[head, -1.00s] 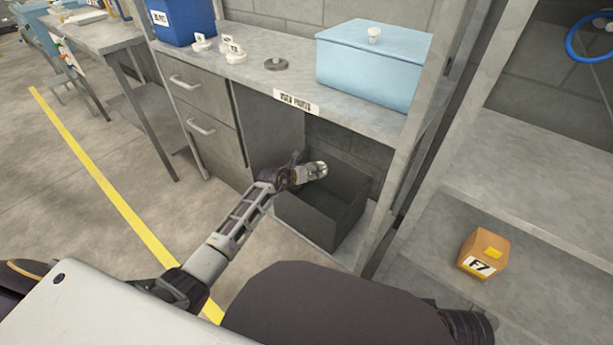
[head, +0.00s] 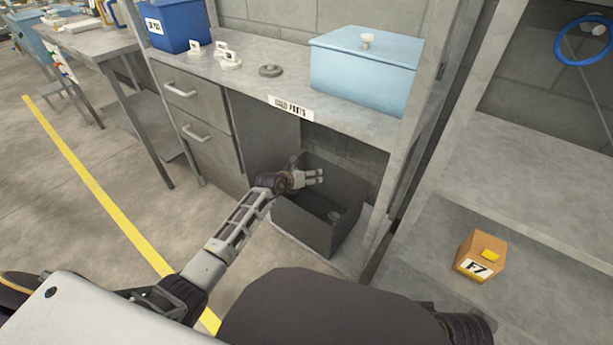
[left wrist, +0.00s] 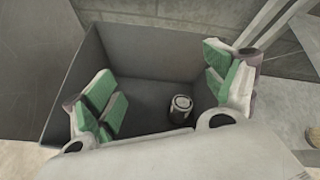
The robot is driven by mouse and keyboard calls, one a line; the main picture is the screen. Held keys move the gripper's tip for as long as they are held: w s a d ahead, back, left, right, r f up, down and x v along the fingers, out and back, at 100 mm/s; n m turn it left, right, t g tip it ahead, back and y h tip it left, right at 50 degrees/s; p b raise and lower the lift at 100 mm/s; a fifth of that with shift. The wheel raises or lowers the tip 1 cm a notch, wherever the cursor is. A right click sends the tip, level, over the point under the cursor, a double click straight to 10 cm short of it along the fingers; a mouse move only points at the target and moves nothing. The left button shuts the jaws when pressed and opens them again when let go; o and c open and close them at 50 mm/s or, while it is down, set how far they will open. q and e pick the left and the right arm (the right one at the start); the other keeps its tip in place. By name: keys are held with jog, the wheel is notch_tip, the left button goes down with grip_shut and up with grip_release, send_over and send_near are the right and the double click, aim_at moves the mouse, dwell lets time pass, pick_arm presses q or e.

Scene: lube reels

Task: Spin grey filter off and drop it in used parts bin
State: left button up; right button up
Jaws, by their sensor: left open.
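The dark grey used parts bin (head: 298,229) stands open-topped under the workbench, below the "USED PARTS" label (head: 291,107). My left gripper (head: 318,177) is over the bin, open and empty. In the left wrist view its green-padded fingers (left wrist: 165,85) are spread wide apart. The grey filter (left wrist: 181,108) is inside the bin, on its floor, with its round top showing. In the head view the filter (head: 334,215) is small and dim in the bin. My right gripper is not in view.
The bench top (head: 235,80) above the bin holds a light blue lidded box (head: 360,75), a grey disc (head: 270,70), small white parts and a blue bin (head: 175,25). A shelf at right holds an F7 box (head: 481,256). A post stands right of the bin.

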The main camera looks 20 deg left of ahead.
pick_arm(q)
jog(key=shift+s+a, duration=0.1)
jog(key=shift+s, duration=0.05)
jog(key=v, duration=1.1)
jog(key=shift+s+r, duration=0.25)
dwell(0.4)
dwell(1.4)
